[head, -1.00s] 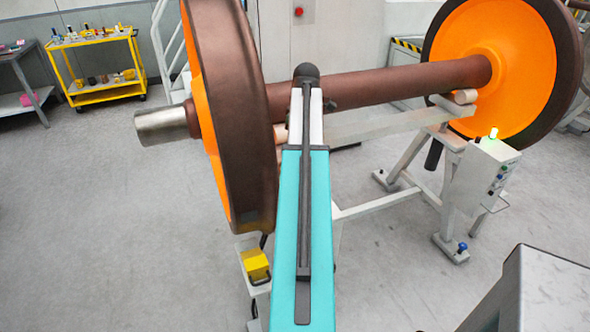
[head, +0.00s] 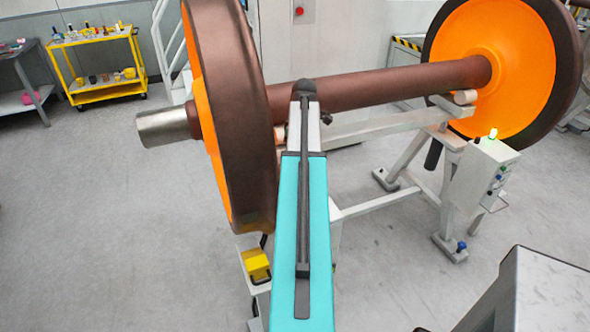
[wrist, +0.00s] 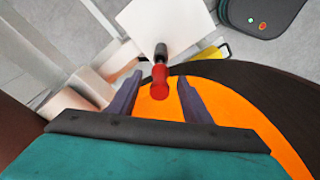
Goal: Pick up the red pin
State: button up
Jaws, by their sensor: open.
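In the wrist view the red pin (wrist: 160,82) has a red body and a dark end pointing away towards a white plate. It appears between the two grey-purple fingers of my gripper (wrist: 160,77), with a gap on each side. The fingers are open and do not visibly touch it. I cannot tell how deep the pin is relative to the fingertips. The orange wheel face shows behind and below the pin. In the head view neither the pin nor my fingers can be made out; my teal arm reaches up the middle.
The wheelset's near wheel (head: 240,115) stands close left of my arm, and its brown axle (head: 390,86) runs behind the arm. A grey stand with a control box (head: 485,175) is at right. A yellow block (head: 256,264) sits low left. Open floor lies at left.

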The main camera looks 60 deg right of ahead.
jog(key=shift+w+f, duration=0.1)
jog(key=shift+f, duration=0.6)
jog(key=c, duration=1)
jog(key=shift+r, duration=0.1)
notch_tip(320, 180, up, 18)
jog(key=b, duration=0.3)
jog(key=shift+b, duration=0.3)
dwell(0.5)
